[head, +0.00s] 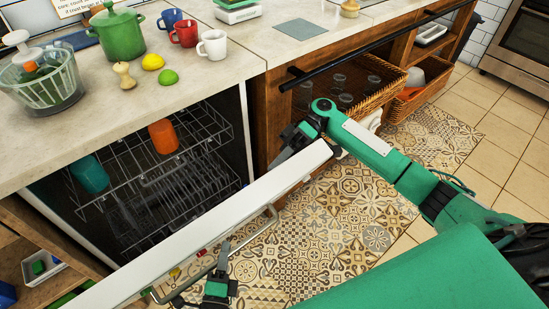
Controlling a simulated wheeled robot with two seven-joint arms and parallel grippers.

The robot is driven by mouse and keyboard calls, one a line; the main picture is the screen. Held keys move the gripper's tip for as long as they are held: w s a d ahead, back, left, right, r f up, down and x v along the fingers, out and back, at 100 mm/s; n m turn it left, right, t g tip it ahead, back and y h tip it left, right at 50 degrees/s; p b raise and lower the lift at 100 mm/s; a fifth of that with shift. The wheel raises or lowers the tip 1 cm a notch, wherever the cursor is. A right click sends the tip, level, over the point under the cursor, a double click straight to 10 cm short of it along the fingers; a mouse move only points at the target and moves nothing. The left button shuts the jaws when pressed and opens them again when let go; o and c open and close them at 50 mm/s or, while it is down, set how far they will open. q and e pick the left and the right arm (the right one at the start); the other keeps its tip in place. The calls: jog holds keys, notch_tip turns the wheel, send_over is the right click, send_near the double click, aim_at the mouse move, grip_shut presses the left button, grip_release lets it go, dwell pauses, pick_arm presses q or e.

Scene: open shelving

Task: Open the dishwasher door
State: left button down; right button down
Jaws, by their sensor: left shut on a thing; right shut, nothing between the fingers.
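The dishwasher door (215,222) is white and stands partly open, tilted outward from the dishwasher (246,130). Wire racks (130,165) show inside. A metal bar handle (250,233) runs along the door's outer face. My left gripper (222,254) is at the bottom centre, in front of the door, shut on the handle; the exact contact is small and partly hidden. My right gripper (281,158) is shut and empty, by the inner side of the door's top edge near its right end. The door partly covers the lower rack.
An orange cup (164,136) and a teal cup (89,174) are in the racks. The counter (205,80) above holds a green pot (119,36), mugs and a glass bowl. A wooden cabinet with a wicker basket (385,92) stands right. Patterned floor (345,225) lies in front.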

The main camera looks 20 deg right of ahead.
pick_arm(q)
jog(key=shift+w+a+r, duration=0.4)
jog(key=shift+w+r, duration=0.35)
jog(key=shift+w, duration=0.05)
pick_arm(e)
jog(key=shift+s+f+g, duration=0.4)
jog(key=shift+s, duration=0.2)
pick_arm(q)
jog(key=c, duration=1.4)
grip_release()
jog(key=shift+d, duration=0.1)
pick_arm(e)
jog(key=shift+w+d, duration=0.1)
jog(key=shift+r, duration=0.2)
jog(key=shift+w+d, duration=0.15)
jog(key=shift+d, duration=0.05)
pick_arm(q)
jog(key=f+v, duration=0.1)
jog(key=v, duration=1.2)
jog(key=shift+d+f, duration=0.3)
jog(key=shift+d, duration=0.1)
jog(key=shift+s, duration=0.1)
grip_shut()
pick_arm(e)
jog(key=v, duration=1.3)
jog(key=shift+d+r, duration=0.15)
jog(key=shift+d, duration=0.1)
